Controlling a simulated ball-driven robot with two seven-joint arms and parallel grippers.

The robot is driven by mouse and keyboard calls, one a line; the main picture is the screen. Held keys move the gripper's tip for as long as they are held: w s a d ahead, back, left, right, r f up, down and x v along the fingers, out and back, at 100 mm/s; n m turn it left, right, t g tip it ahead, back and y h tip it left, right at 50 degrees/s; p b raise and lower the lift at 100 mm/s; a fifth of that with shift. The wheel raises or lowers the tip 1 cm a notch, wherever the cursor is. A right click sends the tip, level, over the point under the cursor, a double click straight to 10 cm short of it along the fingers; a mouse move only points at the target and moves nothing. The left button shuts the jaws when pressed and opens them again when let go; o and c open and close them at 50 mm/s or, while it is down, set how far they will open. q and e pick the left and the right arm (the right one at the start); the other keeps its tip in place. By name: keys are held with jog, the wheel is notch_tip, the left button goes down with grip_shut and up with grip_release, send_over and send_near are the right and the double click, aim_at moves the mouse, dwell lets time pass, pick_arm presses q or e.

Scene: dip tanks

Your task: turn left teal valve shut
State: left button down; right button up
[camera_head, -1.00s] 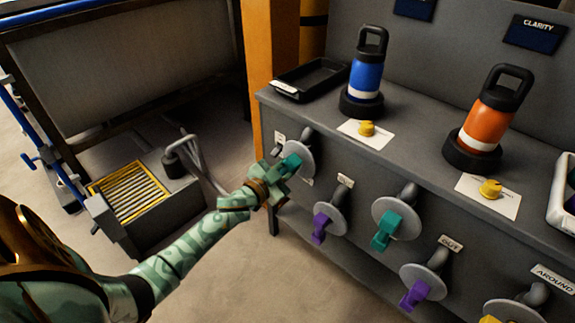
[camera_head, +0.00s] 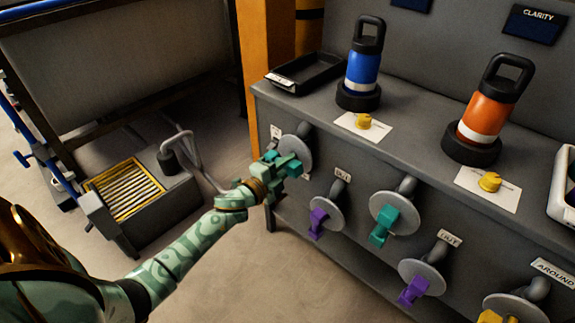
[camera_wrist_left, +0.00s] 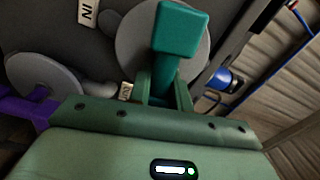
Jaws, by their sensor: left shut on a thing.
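The left teal valve (camera_head: 292,168) is a teal lever on a round grey disc, at the left end of the bench front. My left gripper (camera_head: 274,166) is shut on its lever. In the left wrist view the two green fingers (camera_wrist_left: 164,92) sit on either side of the lever's stem, and the block-shaped lever end (camera_wrist_left: 180,30) stands out beyond them. The gripper partly hides the lever in the head view. A second teal valve (camera_head: 381,234) is further right. My right gripper is not in view.
Purple valves (camera_head: 317,222) (camera_head: 413,291) and a yellow one stand out along the bench front. Blue (camera_head: 364,66) and orange (camera_head: 489,111) bottles, yellow knobs and a black tray (camera_head: 306,71) are on top. Floor is clear below my left arm.

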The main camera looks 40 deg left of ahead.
pick_arm(q)
jog(key=shift+f+m, duration=0.3)
jog(key=shift+m, duration=0.6)
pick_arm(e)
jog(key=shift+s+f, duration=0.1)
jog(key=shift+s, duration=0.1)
pick_arm(q)
jog(key=shift+s+m, duration=0.1)
jog(key=shift+m, duration=0.2)
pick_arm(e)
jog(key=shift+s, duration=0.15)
pick_arm(q)
jog(key=shift+d, duration=0.1)
